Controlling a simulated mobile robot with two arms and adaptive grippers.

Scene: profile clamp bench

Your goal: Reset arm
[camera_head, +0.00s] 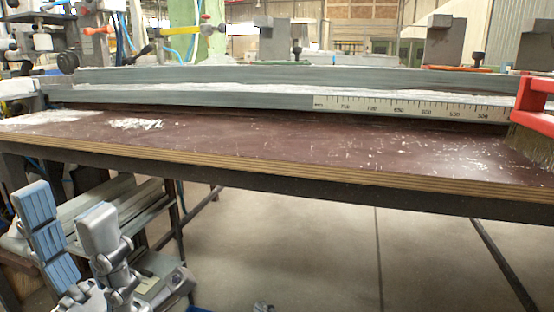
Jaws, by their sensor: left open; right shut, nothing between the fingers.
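My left gripper (68,222) is at the lower left of the head view, in front of and below the bench edge. My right gripper is not clearly in view. A small grey shape (263,307) shows at the bottom edge, too cut off to identify.
A dark red bench top (290,145) with pale scuffs spans the view. Long grey profile rails with a ruler (410,107) run along its back. A red-handled brush (534,95) is at the right. A lower shelf with metal profiles (140,205) is behind my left gripper. The floor (320,250) looks mostly clear.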

